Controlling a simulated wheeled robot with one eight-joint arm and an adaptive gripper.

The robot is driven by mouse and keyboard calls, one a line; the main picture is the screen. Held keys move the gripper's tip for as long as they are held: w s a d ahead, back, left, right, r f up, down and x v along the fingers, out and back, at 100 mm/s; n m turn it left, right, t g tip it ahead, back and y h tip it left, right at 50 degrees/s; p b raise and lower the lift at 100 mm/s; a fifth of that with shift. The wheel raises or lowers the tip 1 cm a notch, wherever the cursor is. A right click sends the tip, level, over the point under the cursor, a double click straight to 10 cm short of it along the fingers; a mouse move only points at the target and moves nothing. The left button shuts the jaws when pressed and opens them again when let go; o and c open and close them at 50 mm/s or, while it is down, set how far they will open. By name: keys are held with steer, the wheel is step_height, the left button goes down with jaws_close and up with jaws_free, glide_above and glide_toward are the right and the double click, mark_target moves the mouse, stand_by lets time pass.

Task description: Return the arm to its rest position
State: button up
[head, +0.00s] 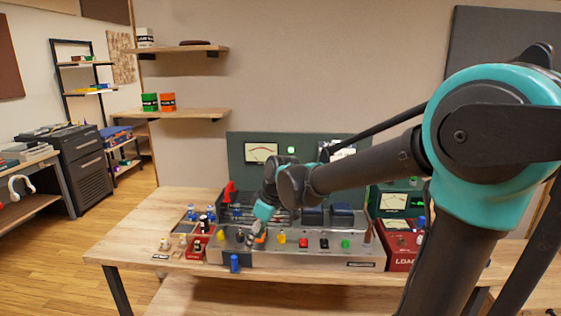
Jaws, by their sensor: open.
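My arm reaches from the right side of the head view across to the bench, with large dark links and teal joints. My gripper (252,238) points down and to the left, just above or in front of the control panel (285,258) on the wooden bench. It is small in this view; its jaws are open and I see nothing held in them. A small orange part (261,238) shows right beside the fingertips. I cannot tell whether the fingers touch the panel. My forearm hides part of the equipment behind it.
The bench (130,243) carries yellow, red, black and green controls, a blue piece (234,263) at its front, and a red box (402,251) at right. A green meter panel (240,150) stands behind. Wall shelves (190,113) are at upper left. Open floor (60,265) lies left.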

steer(key=s+d+f+m+t+h, duration=0.1)
steer(key=s+d+f+m, duration=0.3)
steer(key=d, duration=0.5)
steer(key=s+d+f+m+h, duration=0.1)
steer(key=s+d+f+m, duration=0.3)
steer(key=d, duration=0.4)
steer(key=s+d+f+m+t+h, duration=0.1)
steer(key=s+d+f+m, duration=0.3)
steer(key=d, duration=0.5)
steer(key=shift+d+m+t+h, duration=0.3)
steer(key=shift+m+h, duration=0.1)
steer(key=shift+m, duration=0.3)
